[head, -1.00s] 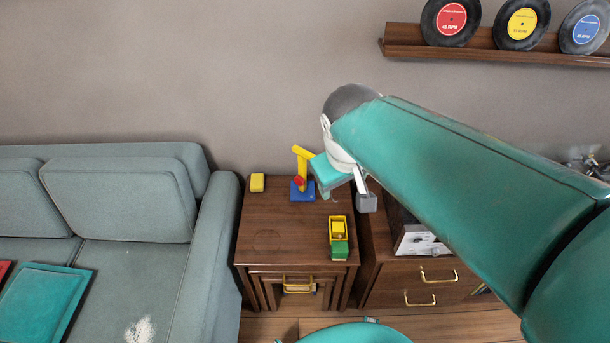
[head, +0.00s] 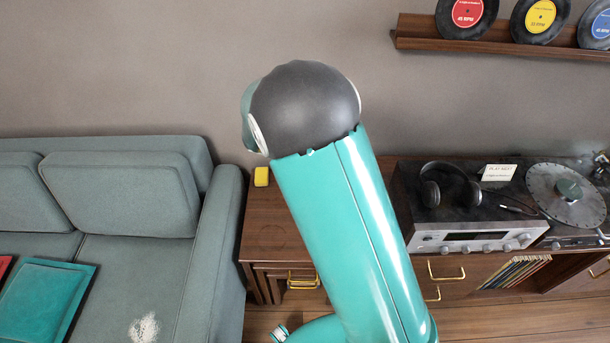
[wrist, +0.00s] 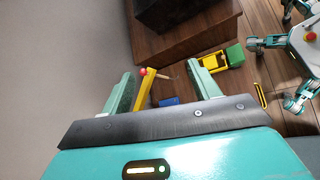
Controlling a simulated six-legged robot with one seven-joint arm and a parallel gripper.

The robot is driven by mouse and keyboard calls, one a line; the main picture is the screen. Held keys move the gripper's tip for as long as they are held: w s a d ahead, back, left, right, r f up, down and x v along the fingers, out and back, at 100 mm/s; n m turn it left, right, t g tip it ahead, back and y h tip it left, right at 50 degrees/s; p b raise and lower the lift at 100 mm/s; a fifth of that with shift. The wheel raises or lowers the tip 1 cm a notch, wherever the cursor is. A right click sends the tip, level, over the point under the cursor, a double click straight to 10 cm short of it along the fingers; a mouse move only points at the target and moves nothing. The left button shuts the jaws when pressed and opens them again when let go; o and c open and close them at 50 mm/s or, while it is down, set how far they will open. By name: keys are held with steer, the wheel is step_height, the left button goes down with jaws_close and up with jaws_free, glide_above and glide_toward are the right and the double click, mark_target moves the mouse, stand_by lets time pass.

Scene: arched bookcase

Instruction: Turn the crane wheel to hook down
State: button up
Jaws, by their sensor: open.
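The toy crane shows in the wrist view as a yellow post (wrist: 147,90) with a round red part (wrist: 143,71) near its end and a blue base (wrist: 169,102). A thin pale rod sticks out beside the red part; I cannot tell whether the red part is the wheel. The hook cannot be made out. My gripper (wrist: 160,72) is open, and the crane shows between its two green fingers, nearer the left one. I see no clear contact. In the head view my arm hides the crane and my gripper.
A yellow and green toy truck (wrist: 224,59) stands beyond the right finger. A yellow block (head: 262,176) lies on the wooden side table (head: 262,222). A sofa (head: 120,200) stands left; a stereo receiver (head: 470,236) with headphones (head: 449,185) stands right.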

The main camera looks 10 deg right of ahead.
steer(key=w+a+f+n+t, duration=0.2)
steer(key=a+f+n+t, duration=0.1)
steer(key=f, duration=0.6)
steer(key=w+a+f+n+t+h, duration=0.1)
steer(key=w+a+f+n+t, duration=0.2)
steer(key=f+n, duration=0.5)
steer(key=w+a+f+n+t+h, duration=0.1)
steer(key=w+a+f+n+t, duration=0.2)
steer(key=f, duration=0.7)
steer(key=shift+w+a+f+n+t, duration=0.1)
steer(key=shift+a+f+n+t, duration=0.1)
steer(key=shift+a+n+t, duration=0.4)
steer(key=shift+w+a+f+n+t, duration=0.15)
steer(key=shift+a+n+t, duration=0.1)
steer(key=shift+n+t, duration=0.6)
steer(key=shift+n, duration=0.25)
steer(key=x, duration=1.3)
steer(key=shift+d+f, duration=0.1)
steer(key=shift+d, duration=0.25)
steer(key=c, duration=1)
